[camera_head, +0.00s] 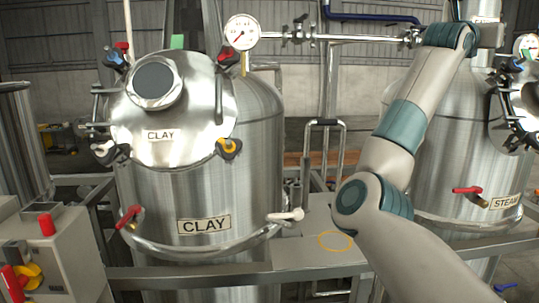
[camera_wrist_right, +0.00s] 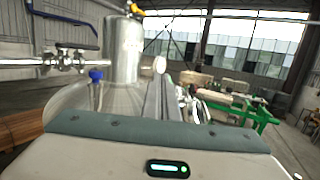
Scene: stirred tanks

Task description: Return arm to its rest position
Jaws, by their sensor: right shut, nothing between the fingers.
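My right arm (camera_head: 405,125) rises from the lower right of the head view, bends at the elbow, and reaches up in front of the right-hand steel tank. Its wrist end is near the top right, close to the gauge pipe. The right gripper's fingers (camera_wrist_right: 164,84) show as narrow grey strips in the middle of the wrist view, together and with nothing between them. The fingertips cannot be made out in the head view. My left arm and gripper are not in view.
The CLAY tank (camera_head: 255,150) stands left of my arm, with a round lid (camera_head: 185,115) on its front. A pressure gauge (camera_head: 241,33) and pipe run across the top. The right tank (camera_head: 445,160) is behind my arm. A control box (camera_head: 75,260) is lower left.

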